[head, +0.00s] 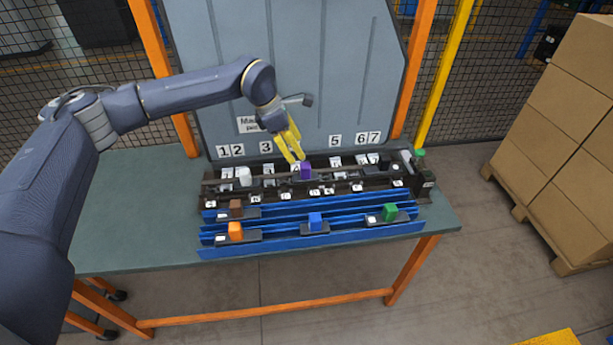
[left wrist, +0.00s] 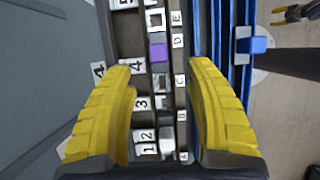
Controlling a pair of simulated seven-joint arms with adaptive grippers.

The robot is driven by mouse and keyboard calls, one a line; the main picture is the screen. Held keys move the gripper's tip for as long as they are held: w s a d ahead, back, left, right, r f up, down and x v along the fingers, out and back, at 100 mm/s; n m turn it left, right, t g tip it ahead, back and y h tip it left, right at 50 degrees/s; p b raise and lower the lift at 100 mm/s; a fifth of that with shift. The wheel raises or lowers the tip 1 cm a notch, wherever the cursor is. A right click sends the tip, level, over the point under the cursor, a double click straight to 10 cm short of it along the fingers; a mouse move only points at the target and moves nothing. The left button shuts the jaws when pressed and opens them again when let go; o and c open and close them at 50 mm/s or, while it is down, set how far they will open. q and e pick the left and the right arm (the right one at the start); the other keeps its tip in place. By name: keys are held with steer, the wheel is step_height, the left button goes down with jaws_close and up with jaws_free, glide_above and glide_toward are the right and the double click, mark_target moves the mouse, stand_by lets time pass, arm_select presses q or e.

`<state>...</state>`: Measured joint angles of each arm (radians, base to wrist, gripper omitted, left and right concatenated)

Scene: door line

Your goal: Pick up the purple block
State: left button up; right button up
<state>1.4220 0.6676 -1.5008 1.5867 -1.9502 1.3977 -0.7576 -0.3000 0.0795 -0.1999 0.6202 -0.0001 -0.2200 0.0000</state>
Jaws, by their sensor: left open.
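The purple block (head: 306,170) stands on the dark rail line at the back of the table, right of the middle. It also shows in the left wrist view (left wrist: 158,52), beside the label D. My left gripper (head: 294,148) is open and empty, with its yellow fingers above and just left of the block. In the left wrist view, the fingers (left wrist: 161,70) straddle the line, and the block shows beyond the fingertips, clear of them. A small yellowish gripper, apparently my right one (left wrist: 292,14), shows at the top right corner of that view; its opening is unclear.
A white block (head: 244,177) stands on the line's left part. Blue rails (head: 270,227) in front carry brown (head: 236,207), orange (head: 235,231), blue (head: 316,222) and green (head: 389,211) blocks. A grey panel (head: 310,80) rises behind. The green table (head: 135,215) is clear at left.

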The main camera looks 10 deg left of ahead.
mark_target(305, 165)
arm_select(q)
steer(key=shift+x, duration=4.9)
steer(key=shift+w+a, duration=0.1)
jaws_close()
